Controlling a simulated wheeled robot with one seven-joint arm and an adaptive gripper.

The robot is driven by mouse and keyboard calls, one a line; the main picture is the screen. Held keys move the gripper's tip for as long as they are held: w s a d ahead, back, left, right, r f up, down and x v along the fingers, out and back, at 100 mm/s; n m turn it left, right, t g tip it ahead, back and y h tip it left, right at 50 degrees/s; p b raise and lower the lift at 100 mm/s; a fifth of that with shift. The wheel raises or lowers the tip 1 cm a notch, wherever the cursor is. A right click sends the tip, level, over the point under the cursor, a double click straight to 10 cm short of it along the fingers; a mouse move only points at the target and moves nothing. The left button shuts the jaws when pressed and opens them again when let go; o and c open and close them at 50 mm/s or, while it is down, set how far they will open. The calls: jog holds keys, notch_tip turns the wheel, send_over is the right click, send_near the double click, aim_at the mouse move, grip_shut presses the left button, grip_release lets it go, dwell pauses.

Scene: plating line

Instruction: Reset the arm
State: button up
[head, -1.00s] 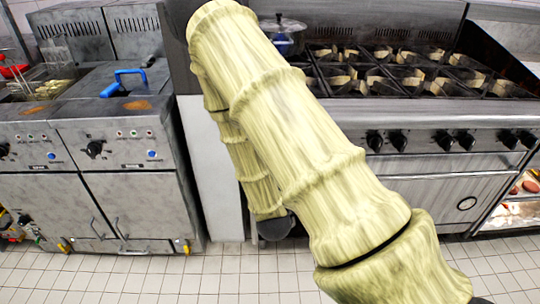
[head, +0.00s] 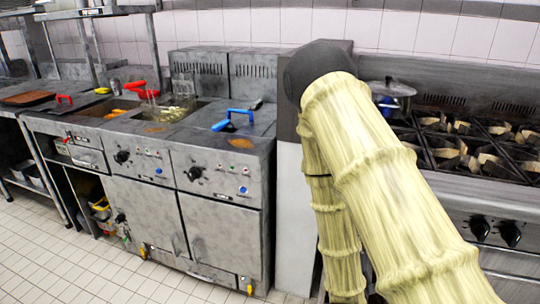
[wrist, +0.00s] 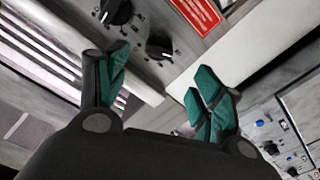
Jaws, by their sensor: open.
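My gripper (wrist: 162,92) shows in the wrist view, with green-padded fingers spread apart and nothing between them. Beyond the fingers is a grey metal appliance front with black knobs (wrist: 160,47) and a red label (wrist: 197,14). In the head view my arm, in a pale yellow ribbed cover, bends in front of the range, and my gripper is out of sight there.
A fryer unit (head: 225,190) with blue handles (head: 234,118) stands left of my arm. A gas range (head: 465,150) with a lidded pot (head: 392,97) is at the right. The tiled floor (head: 60,265) is clear at the lower left.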

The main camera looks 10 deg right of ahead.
jog(key=s+a+f+g+y+p, duration=0.4)
jog(key=s+a+f+g, duration=0.1)
jog(key=s+f, duration=0.45)
jog(key=s+a+f+g+y+p, duration=0.3)
jog(key=s+a+f+g+p, duration=0.25)
jog(key=s+f, duration=0.35)
jog(key=s+a+f+g+y+p, duration=0.1)
jog(key=s+a+g, duration=0.1)
jog(key=s, duration=0.3)
jog(key=s+a+f+g+y+p, duration=0.1)
jog(key=s+g, duration=0.2)
jog(key=s, duration=0.3)
jog(key=shift+a+f+n, duration=0.35)
jog(key=shift+f+n, duration=0.05)
